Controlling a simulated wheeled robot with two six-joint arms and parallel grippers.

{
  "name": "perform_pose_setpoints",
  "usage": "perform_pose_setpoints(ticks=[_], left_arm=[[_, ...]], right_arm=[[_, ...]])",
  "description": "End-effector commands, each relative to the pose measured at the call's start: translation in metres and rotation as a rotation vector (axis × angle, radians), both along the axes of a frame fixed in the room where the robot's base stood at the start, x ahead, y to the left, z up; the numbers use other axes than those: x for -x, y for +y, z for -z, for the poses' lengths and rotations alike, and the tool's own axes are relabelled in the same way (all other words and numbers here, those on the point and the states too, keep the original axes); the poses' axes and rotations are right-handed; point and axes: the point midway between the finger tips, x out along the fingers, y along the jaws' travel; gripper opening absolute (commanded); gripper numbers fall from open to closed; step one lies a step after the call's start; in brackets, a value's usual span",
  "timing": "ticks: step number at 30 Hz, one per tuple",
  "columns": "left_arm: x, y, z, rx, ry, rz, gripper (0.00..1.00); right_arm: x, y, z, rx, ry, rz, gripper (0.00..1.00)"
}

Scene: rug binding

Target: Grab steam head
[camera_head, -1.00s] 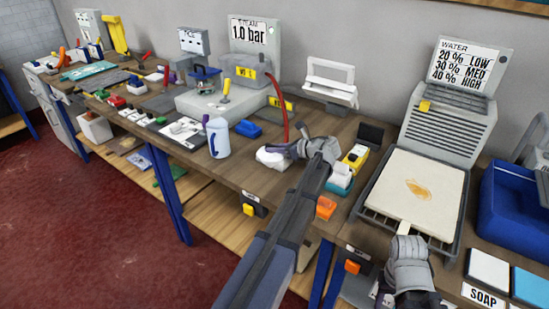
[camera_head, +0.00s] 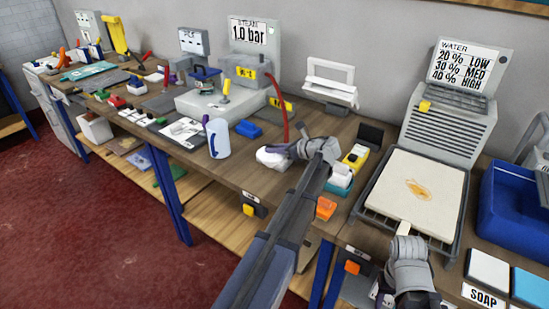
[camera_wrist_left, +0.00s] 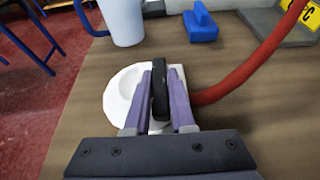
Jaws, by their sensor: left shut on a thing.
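The steam head is a white rounded piece (camera_head: 270,158) on the wooden bench, with a red hose (camera_head: 284,105) running to it. In the left wrist view it is a white disc (camera_wrist_left: 122,98) with a dark upright handle (camera_wrist_left: 160,92), and the hose (camera_wrist_left: 240,77) leaves it to the right. My left gripper (camera_head: 291,151) is over it, its two purple fingers (camera_wrist_left: 161,80) shut on the handle from both sides. The fingers hide part of the disc. My right gripper (camera_head: 383,294) is low at the right, and its jaws do not show clearly.
A white mug (camera_head: 217,138) and a blue block (camera_head: 248,129) stand left of the steam head. A yellow item (camera_head: 356,155) and a teal-and-white block (camera_head: 340,179) lie to its right. A pale board (camera_head: 420,188) rests on a rack farther right.

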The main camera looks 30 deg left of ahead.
Motion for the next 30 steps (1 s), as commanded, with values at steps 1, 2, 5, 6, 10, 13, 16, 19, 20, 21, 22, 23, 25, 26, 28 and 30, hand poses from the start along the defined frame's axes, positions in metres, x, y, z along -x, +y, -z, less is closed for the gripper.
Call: perform_pose_setpoints(ticks=[1, 2, 5, 6, 10, 13, 16, 19, 20, 21, 22, 23, 25, 26, 28, 30], left_arm=[[0.0, 0.0, 0.0, -0.001, 0.0, 0.0, 0.0], [0.0, 0.0, 0.0, -0.001, 0.0, 0.0, 0.0], [0.0, 0.0, -0.001, -0.001, 0.0, 0.0, 0.0], [0.0, 0.0, -0.001, -0.001, 0.0, 0.0, 0.0], [0.0, 0.0, -0.006, -0.001, 0.0, 0.0, 0.0], [0.0, 0.0, -0.014, -0.001, 0.0, 0.0, 0.0], [0.0, 0.0, -0.025, -0.001, 0.0, 0.0, 0.0], [0.0, 0.0, -0.038, -0.001, 0.0, 0.0, 0.0], [0.0, 0.0, -0.043, -0.001, 0.0, 0.0, 0.0], [0.0, 0.0, -0.049, -0.001, 0.0, 0.0, 0.0], [0.0, 0.0, -0.054, -0.002, 0.0, 0.0, 0.0], [0.0, 0.0, -0.058, -0.002, 0.0, 0.0, 0.0], [0.0, 0.0, -0.069, -0.002, 0.0, 0.0, 0.0], [0.0, 0.0, -0.074, -0.002, 0.0, 0.0, 0.0], [0.0, 0.0, -0.084, -0.002, 0.0, 0.0, 0.0], [0.0, 0.0, -0.092, -0.001, 0.0, 0.0, 0.0]], right_arm=[[0.0, 0.0, 0.0, 0.0, 0.0, 0.0, 0.5], [0.0, 0.0, 0.0, 0.0, 0.0, 0.0, 0.5], [0.0, 0.0, 0.0, 0.0, 0.0, 0.0, 0.5], [0.0, 0.0, -0.001, 0.0, 0.0, 0.0, 0.5], [0.0, 0.0, -0.006, 0.0, 0.0, 0.0, 0.5], [0.0, 0.0, -0.014, 0.0, 0.0, 0.0, 0.5], [0.0, 0.0, -0.025, 0.0, 0.0, 0.0, 0.5], [0.0, 0.0, -0.038, 0.0, 0.0, 0.0, 0.5], [0.0, 0.0, -0.042, 0.0, 0.0, 0.0, 0.5], [0.0, 0.0, -0.049, 0.0, 0.0, 0.001, 0.5], [0.0, 0.0, -0.053, 0.0, 0.0, 0.001, 0.5], [0.0, 0.0, -0.058, 0.0, 0.0, 0.001, 0.5], [0.0, 0.0, -0.069, 0.0, 0.0, 0.001, 0.5], [0.0, 0.0, -0.074, 0.0, 0.0, 0.001, 0.5], [0.0, 0.0, -0.084, 0.0, 0.0, 0.001, 0.5], [0.0, 0.0, -0.092, 0.0, 0.0, 0.001, 0.5]])
